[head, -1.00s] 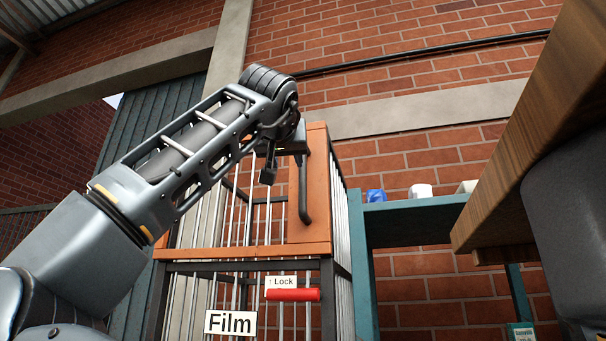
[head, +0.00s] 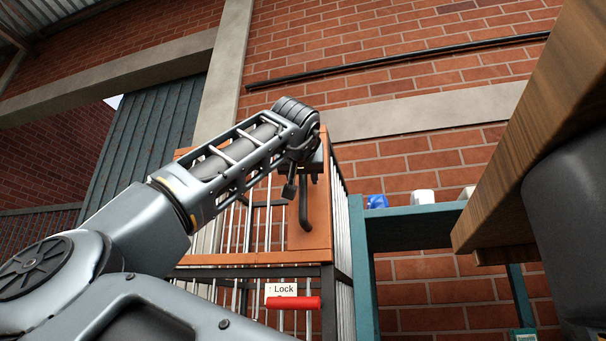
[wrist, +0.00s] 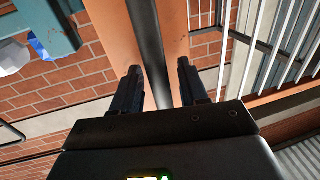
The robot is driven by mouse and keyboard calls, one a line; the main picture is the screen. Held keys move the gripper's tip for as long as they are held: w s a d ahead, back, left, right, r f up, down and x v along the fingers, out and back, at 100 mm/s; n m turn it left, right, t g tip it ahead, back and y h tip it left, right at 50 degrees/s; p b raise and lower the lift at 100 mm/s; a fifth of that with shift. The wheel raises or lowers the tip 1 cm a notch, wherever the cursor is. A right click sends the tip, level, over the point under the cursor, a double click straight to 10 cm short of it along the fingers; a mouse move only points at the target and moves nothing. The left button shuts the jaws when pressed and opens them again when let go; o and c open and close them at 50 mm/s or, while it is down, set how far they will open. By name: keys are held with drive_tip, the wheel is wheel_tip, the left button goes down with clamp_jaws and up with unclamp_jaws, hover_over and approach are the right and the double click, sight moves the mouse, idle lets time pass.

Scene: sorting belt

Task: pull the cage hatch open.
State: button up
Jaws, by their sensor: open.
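The cage hatch (head: 275,257) is an orange-framed door with pale vertical bars, in the middle of the head view, and it looks closed. A dark bar handle (head: 304,208) runs upright on its orange right-hand panel. My gripper (head: 304,186) is at the upper part of the handle, partly hidden by my arm. In the wrist view my gripper (wrist: 160,82) is open, with the dark handle (wrist: 147,40) running between its two fingers. I cannot tell whether a finger touches it. A red lock bar (head: 293,303) with a "Lock" label sits below the hatch.
A teal shelf (head: 412,226) with a blue item (head: 377,201) and a white item (head: 421,196) stands right of the cage. A wooden board (head: 530,150) juts in at the right. A brick wall (head: 420,150) is behind.

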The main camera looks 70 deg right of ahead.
clamp_jaws()
idle(0.4)
